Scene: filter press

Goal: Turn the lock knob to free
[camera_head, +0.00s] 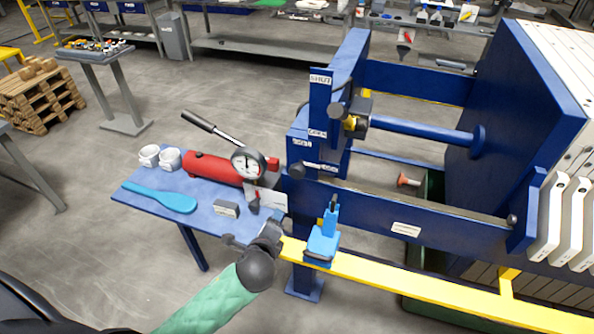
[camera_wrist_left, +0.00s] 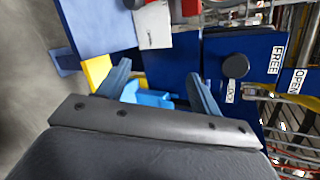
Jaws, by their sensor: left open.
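The lock knob (camera_wrist_left: 235,66) is a dark round knob on a blue panel at the right of the left wrist view. A FREE label (camera_wrist_left: 277,56) and a LOCK label (camera_wrist_left: 232,92) are near it; I cannot tell where the knob points. In the head view a dark knob (camera_head: 298,169) shows on the blue post, below the FREE label (camera_head: 302,143). My left gripper (camera_head: 268,234) is open and empty, low and left of that knob and apart from it. Its two fingers also show in the left wrist view (camera_wrist_left: 158,72), with the knob beyond the right one. My right gripper is out of view.
A blue clamp-like piece (camera_head: 323,247) sits on the yellow rail (camera_head: 420,286) close to my left gripper. A blue side table (camera_head: 190,218) holds a red pump (camera_head: 212,169), a gauge (camera_head: 248,162), a blue paddle (camera_head: 160,198) and white cups (camera_head: 169,159).

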